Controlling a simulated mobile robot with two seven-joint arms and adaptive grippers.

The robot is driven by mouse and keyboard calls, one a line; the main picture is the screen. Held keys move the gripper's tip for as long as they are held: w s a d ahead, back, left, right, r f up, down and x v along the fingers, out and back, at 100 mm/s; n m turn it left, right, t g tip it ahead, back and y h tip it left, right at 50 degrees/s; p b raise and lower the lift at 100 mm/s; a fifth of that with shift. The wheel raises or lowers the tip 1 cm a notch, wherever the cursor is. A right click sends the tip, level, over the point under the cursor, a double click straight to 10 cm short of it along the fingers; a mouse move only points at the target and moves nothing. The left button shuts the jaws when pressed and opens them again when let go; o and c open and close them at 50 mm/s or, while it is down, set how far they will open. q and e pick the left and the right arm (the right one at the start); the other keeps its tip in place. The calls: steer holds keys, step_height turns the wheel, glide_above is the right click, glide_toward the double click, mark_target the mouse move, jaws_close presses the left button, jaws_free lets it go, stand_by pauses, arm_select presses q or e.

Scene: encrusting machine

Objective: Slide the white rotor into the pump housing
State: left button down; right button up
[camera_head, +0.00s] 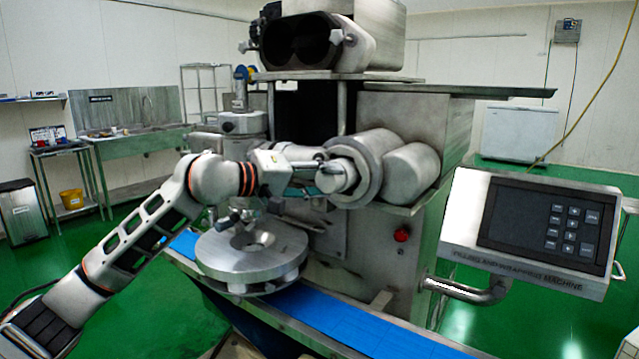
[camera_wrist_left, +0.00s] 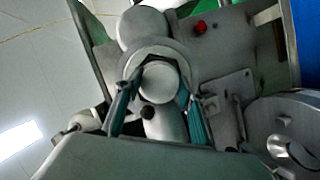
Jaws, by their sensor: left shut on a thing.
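The white rotor (camera_head: 334,177) is a short pale cylinder in front of the round opening of the grey pump housing (camera_head: 372,158). My left gripper (camera_head: 322,175) is shut on the rotor. In the left wrist view, the teal fingers of my left gripper (camera_wrist_left: 160,90) stand on both sides of the rotor (camera_wrist_left: 160,82). The rotor's round face overlaps the ring of the pump housing (camera_wrist_left: 152,52) there. I cannot tell how far the rotor's far end reaches inside. My right gripper is not in view.
A round metal turntable (camera_head: 250,257) sits below the left arm, over the blue conveyor belt (camera_head: 350,325). A second grey cylinder (camera_head: 412,172) lies right of the housing. A control panel (camera_head: 535,225) juts out at the right. The machine's red button (camera_head: 401,235) is below the housing.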

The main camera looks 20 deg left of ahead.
arm_select(q)
steer(key=shift+w+d+r, duration=0.1)
steer(key=shift+w+d, duration=0.15)
steer(key=shift+w, duration=0.4)
steer(key=shift+w+d+f, duration=0.1)
steer(key=shift+w+d, duration=0.15)
steer(key=shift+w, duration=0.4)
steer(key=shift+w+d+r, duration=0.1)
steer(key=shift+w+d, duration=0.15)
steer(key=shift+w, duration=0.4)
steer(key=c, duration=1.2)
jaws_free()
steer(key=shift+o, duration=1)
steer(key=shift+a, duration=0.1)
